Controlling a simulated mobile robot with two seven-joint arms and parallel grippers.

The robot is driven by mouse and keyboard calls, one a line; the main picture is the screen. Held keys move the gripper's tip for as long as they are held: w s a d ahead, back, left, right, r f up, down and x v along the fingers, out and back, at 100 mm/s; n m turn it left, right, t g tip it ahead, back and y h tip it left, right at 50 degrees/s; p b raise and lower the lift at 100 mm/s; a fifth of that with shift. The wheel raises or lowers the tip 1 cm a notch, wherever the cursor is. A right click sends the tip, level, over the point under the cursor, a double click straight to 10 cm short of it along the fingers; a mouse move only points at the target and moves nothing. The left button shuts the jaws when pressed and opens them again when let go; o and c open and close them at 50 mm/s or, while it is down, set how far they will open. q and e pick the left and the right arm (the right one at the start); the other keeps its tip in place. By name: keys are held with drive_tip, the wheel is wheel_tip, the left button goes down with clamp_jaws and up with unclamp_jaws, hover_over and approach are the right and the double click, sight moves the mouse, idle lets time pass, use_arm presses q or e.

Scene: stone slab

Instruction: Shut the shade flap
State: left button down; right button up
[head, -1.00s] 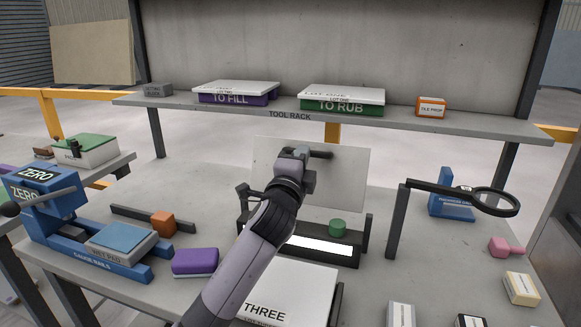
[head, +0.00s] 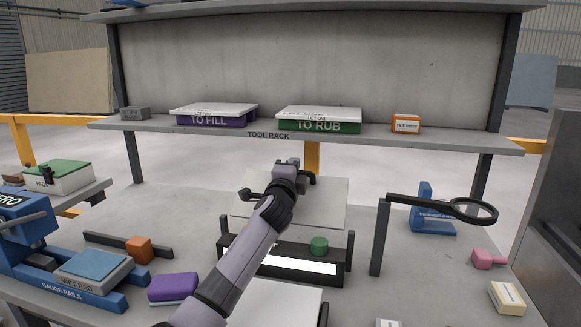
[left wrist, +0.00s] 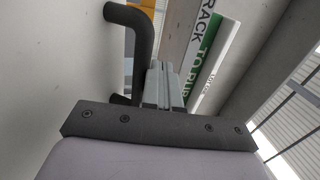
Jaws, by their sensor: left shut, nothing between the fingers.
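The shade flap is a pale grey panel (head: 328,200) standing tilted behind a dark light box (head: 285,250) with a lit white strip. A dark bar handle (head: 310,179) shows on the flap, partly hidden by my left gripper. My left gripper (head: 288,165) is shut and empty at the flap's upper middle, next to this handle. In the left wrist view, its closed fingers (left wrist: 160,86) are beside the curved dark handle (left wrist: 143,45), with the flap's pale face (left wrist: 50,60) on the left. Whether they touch is unclear. My right gripper is not in view.
A green cylinder (head: 319,245) is at the light box. A magnifier on an arm (head: 440,203) stands to the right. The tool rack shelf (head: 390,138) with trays runs behind. A purple block (head: 173,289) and a blue-topped wet pad (head: 95,270) lie left.

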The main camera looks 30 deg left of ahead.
use_arm(q)
drive_tip(key=shift+w+a+f+g, duration=0.2)
drive_tip(key=shift+w+f+g, duration=0.05)
drive_tip(key=shift+w+g, duration=0.25)
drive_tip(key=shift+w+a+f+p, duration=0.1)
drive_tip(key=shift+w+f+p, duration=0.3)
drive_tip(key=shift+w+f, duration=0.3)
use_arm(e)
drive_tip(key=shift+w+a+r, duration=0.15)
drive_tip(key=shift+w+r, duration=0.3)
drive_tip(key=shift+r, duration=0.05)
use_arm(q)
drive_tip(key=shift+s, duration=0.1)
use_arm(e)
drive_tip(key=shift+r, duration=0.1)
